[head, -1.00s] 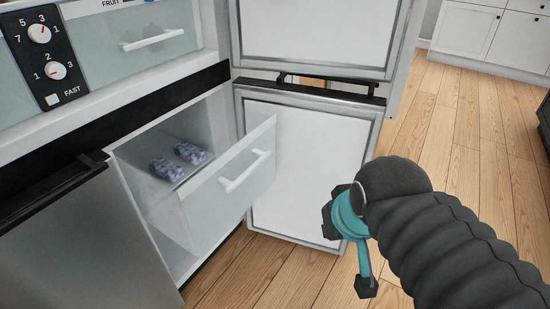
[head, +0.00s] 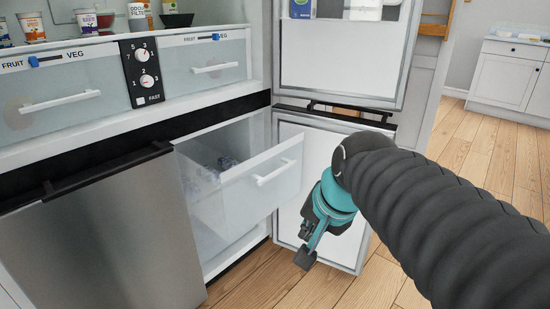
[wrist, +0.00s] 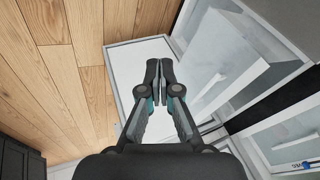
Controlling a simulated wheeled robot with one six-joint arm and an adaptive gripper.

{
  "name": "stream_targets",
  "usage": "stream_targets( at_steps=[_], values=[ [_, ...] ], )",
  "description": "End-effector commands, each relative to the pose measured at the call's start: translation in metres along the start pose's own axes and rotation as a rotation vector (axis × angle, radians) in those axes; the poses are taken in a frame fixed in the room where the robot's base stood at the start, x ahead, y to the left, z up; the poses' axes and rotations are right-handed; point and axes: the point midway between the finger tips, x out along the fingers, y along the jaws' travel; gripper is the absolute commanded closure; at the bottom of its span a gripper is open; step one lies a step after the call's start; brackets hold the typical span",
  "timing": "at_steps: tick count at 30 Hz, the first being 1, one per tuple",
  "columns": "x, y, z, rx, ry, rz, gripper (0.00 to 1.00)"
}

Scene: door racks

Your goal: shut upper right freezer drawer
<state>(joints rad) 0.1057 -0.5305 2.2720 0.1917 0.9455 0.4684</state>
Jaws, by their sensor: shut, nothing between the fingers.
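The upper right freezer drawer (head: 243,198) is pulled out, a translucent white bin with a white bar handle (head: 273,173) on its front. Blurry bluish items lie inside it. It also shows in the wrist view (wrist: 222,48), to the right of my fingers. My gripper (head: 306,258) is shut and empty, with its fingers pointing down, to the right of and below the drawer front and apart from it. In the wrist view my fingers (wrist: 158,75) are together in front of the white freezer door (wrist: 128,60).
The right freezer door (head: 290,222) stands open beside the drawer. The left freezer door (head: 110,240) is shut. Fruit and veg drawers (head: 215,62) and a dial panel (head: 142,72) sit above. Wood floor (head: 480,160) is clear to the right.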

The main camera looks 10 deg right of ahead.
Motion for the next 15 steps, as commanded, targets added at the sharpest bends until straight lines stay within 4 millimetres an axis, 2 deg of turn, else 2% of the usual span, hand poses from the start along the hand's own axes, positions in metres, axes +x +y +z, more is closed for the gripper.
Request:
stream_targets(
  at_steps=[1,6,10,15],
  values=[
    [0.006,-0.01,-0.018,0.143,-0.018,-0.015,1.0],
    [0.018,-0.045,-0.08,0.664,-0.09,-0.082,1.0],
    [0.031,-0.064,-0.132,1.056,-0.161,-0.125,1.0],
    [0.05,-0.077,-0.196,1.503,-0.268,-0.167,1.0]
  ],
)
